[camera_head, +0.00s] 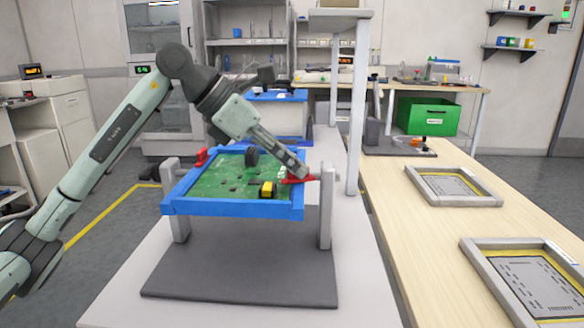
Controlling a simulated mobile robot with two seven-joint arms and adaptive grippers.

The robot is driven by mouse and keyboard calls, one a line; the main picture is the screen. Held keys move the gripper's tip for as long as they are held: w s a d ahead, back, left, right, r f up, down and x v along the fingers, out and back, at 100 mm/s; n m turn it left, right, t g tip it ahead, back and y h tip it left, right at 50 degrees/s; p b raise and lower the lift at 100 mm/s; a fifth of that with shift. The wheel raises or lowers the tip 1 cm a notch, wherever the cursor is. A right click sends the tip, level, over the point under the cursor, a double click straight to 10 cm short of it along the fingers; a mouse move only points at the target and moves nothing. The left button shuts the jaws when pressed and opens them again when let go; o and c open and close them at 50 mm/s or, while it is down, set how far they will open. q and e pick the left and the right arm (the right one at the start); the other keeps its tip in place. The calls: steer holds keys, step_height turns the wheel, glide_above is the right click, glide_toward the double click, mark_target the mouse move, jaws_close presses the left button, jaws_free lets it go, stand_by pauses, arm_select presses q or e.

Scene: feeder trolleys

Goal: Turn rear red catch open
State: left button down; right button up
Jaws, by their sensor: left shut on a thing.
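A blue frame (230,209) holds a green circuit board (215,185) and sits between two grey posts (325,215) on a stand. One red catch (297,180) is at the right side of the frame, by the right post. Another red catch (203,158) is at the left, by the left post. My left gripper (302,173) reaches across the board from the upper left. Its fingertips are down at the right red catch and shut on it, covering part of it. My right gripper is not in view.
The board carries a yellow and black part (268,190) and a dark round part (252,157). A tall grey upright (357,120) stands behind at the right. A wooden bench (405,235) on the right holds grey-framed trays (455,200). Behind are another blue-framed unit (277,97) and a green bin (427,116).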

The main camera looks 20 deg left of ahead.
arm_select(q)
steer(key=n+t+y, duration=0.1)
steer(key=n, duration=0.1)
steer(key=n+t+y+b, duration=0.1)
steer(key=n+y, duration=0.1)
steer(key=n, duration=0.1)
steer(key=shift+s+d+n+t, duration=0.2)
steer(key=shift+d+n+t, duration=0.1)
steer(key=shift+t, duration=0.1)
steer(key=n+y+b, duration=0.1)
steer(key=n, duration=0.1)
steer(key=n+t+y+b, duration=0.1)
steer(key=n+y, duration=0.1)
steer(key=shift+d+y, duration=0.2)
steer(key=shift+y, duration=0.1)
steer(key=shift+n+y, duration=0.3)
steer(key=shift+n, duration=0.3)
steer(key=shift+r+n+y, duration=0.15)
steer(key=shift+n+y, duration=0.45)
steer(key=shift+n, duration=0.1)
steer(key=shift+n+y+p, duration=0.4)
steer(key=shift+n, duration=0.2)
steer(key=shift+d+n+y, duration=0.1)
steer(key=shift+n+y, duration=0.3)
steer(key=shift+n, duration=0.1)
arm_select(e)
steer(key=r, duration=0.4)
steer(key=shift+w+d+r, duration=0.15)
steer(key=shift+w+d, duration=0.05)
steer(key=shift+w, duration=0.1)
